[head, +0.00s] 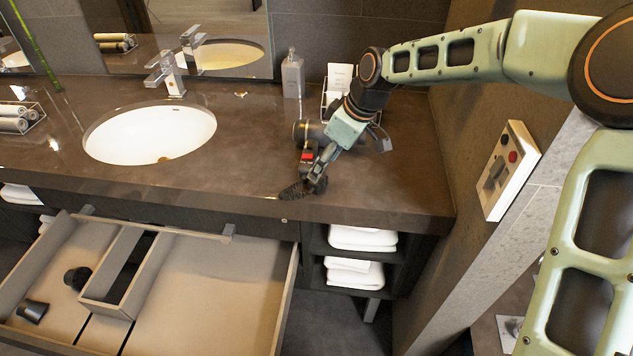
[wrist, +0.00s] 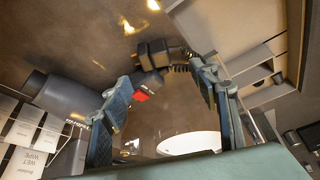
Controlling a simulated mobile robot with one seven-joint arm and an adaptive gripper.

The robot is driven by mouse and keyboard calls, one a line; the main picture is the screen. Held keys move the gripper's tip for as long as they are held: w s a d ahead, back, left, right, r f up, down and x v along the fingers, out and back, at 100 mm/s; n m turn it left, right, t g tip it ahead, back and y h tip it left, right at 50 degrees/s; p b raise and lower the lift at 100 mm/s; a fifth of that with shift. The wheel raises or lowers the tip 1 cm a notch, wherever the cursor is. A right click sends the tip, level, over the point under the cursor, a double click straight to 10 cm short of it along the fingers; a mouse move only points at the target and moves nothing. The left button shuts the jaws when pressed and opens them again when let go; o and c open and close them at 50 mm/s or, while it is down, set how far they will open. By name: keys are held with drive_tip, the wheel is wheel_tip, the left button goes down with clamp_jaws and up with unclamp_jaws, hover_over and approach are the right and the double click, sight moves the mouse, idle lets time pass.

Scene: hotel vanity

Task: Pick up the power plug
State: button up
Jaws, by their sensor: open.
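The black power plug (wrist: 153,54) shows in the wrist view as a blocky piece beyond and between my fingertips, with a dark coiled cord (wrist: 180,67) beside it. In the head view the coiled cord (head: 294,191) lies near the counter's front edge, just left of my gripper (head: 317,183); the plug is hard to tell from the dark fingers there. My gripper (wrist: 161,77) is open, its fingers spread low over the counter. Whether a finger touches the plug is unclear. The dark hair dryer (wrist: 65,95) lies beside it, its red-marked part partly behind the left finger.
The sink (head: 150,133) is left on the brown counter (head: 240,150). A bottle (head: 293,75) and a wire rack of wipe packets (head: 338,82) stand behind the dryer. An open drawer (head: 220,275) juts out below the counter; folded towels (head: 362,239) fill the shelf beside it.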

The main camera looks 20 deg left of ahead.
sight(318, 183)
drive_tip(key=x, duration=0.7)
drive_tip(key=shift+w+d+f, duration=0.15)
drive_tip(key=shift+w+f, duration=0.1)
drive_tip(key=shift+f, duration=0.15)
drive_tip(key=c, duration=1.4)
drive_tip(key=shift+o, duration=0.2)
drive_tip(key=shift+r, duration=0.1)
